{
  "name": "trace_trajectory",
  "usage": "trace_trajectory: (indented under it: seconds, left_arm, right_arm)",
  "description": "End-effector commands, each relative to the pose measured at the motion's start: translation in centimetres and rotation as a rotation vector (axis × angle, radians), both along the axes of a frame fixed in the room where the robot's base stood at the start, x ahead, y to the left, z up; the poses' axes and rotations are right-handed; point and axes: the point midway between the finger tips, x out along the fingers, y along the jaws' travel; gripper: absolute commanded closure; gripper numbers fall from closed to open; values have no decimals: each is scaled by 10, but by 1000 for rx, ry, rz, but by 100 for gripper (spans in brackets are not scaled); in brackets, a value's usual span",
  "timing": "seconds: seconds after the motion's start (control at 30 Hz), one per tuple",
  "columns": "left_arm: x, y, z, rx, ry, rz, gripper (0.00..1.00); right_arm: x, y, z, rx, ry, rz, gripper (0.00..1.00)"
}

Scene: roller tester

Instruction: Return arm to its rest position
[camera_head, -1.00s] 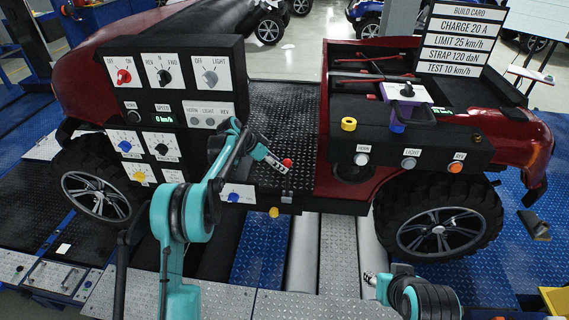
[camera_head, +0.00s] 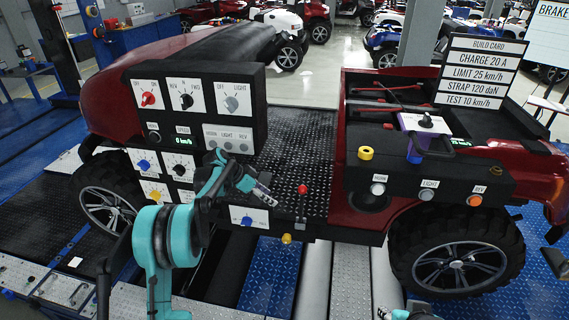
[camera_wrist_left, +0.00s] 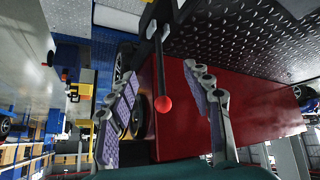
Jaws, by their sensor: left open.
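My left arm (camera_head: 166,236) comes in from the left in front of the red vehicle (camera_head: 410,105). Its gripper (camera_head: 265,197) points right over the vehicle's side, just left of a red-knobbed lever (camera_head: 302,189), with a gap between them. In the left wrist view the two padded fingers (camera_wrist_left: 165,115) are spread apart and hold nothing. The red ball (camera_wrist_left: 163,103) on its black stem shows between them in the picture, farther out. Only the tip of my right gripper (camera_head: 384,313) shows at the bottom edge, so its fingers cannot be judged.
A black switch panel (camera_head: 215,108) stands just behind and left of my left gripper. A purple-and-white device (camera_head: 424,124) and a yellow knob (camera_head: 366,153) sit on the right box. A build card (camera_head: 478,75) stands at the back right. Steel rollers (camera_head: 315,280) lie below.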

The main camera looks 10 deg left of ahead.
Motion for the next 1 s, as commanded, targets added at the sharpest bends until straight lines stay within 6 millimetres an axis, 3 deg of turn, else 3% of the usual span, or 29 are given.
trace_trajectory:
  seconds: [0.17,0.37,0.5,0.7,0.87,1.0]
  left_arm:
    - [-6,-4,7,7,10,19,50]
    - [-49,-19,42,50,61,146,50]
    - [-95,-30,65,82,94,271,50]
    - [-170,-41,82,118,115,446,50]
    - [-232,-45,80,134,111,583,50]
    - [-286,-45,68,137,94,697,50]
  right_arm:
    - [0,0,-2,0,0,0,60]
    - [0,0,-13,0,0,0,60]
    - [0,0,-22,0,0,0,60]
    - [0,0,-34,0,0,0,60]
    - [0,0,-43,0,0,0,60]
    - [0,0,-51,0,0,0,60]
